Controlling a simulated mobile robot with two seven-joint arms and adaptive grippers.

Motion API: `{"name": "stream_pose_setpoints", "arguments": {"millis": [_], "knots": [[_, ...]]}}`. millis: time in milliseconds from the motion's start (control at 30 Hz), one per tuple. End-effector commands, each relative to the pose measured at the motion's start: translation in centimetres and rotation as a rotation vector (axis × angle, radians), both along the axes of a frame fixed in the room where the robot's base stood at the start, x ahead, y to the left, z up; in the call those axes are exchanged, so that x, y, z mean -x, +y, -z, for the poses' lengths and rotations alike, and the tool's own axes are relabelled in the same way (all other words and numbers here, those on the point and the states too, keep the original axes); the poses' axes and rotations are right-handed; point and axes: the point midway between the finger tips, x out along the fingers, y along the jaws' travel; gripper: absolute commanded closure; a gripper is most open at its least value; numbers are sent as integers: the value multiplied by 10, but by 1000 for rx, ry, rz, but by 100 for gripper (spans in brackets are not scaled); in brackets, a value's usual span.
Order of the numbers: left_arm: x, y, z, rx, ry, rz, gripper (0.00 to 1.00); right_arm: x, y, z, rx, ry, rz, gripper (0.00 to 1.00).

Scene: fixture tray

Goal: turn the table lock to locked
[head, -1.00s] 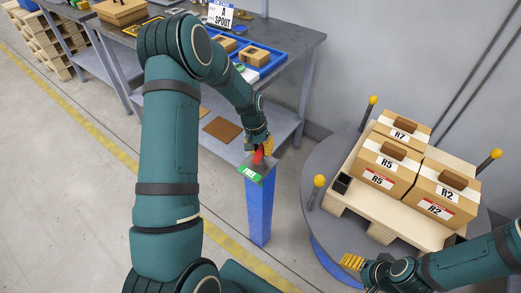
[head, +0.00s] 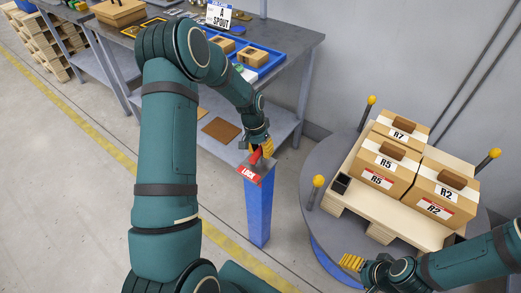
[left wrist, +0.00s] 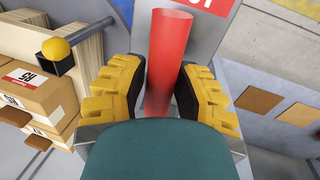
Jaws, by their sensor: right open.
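The table lock is a blue post (head: 260,212) with a grey top and a red handle (head: 255,156). A red sign (head: 250,175) on its front edge reads LOCK. My left gripper (head: 264,147) is at the handle. My right gripper (head: 352,262) is open and empty at the lower right, over the near edge of the round table (head: 318,222).
A pallet (head: 400,222) on the round table carries boxes marked R7, R5 and R2. Yellow-tipped posts (head: 318,182) stand around it. A grey workbench (head: 292,48) with a blue tray (head: 272,62) stands behind the lock. The floor on the left is open.

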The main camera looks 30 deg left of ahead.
Motion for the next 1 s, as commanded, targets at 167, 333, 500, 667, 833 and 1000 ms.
{"name": "stream_pose_setpoints", "arguments": {"millis": [167, 333, 500, 667, 833, 1000], "knots": [[0, 0, 0, 0, 1, 0, 43, 0, 0, 0, 0, 0, 0, 29], [0, 0, 0, -1, -1, 0, 43, 0, 0, 0, 0, 0, 0, 29], [-1, 3, -11, -2, -4, -1, 43, 0, 0, 0, 0, 0, 0, 29], [-2, 8, -38, -3, -6, -1, 43, 0, 0, 0, 0, 0, 0, 29], [-2, 15, -73, -2, -6, -1, 43, 0, 0, 0, 0, 0, 0, 29], [-1, 20, -100, -1, -3, -1, 43, 0, 0, 0, 0, 0, 0, 29]]}}
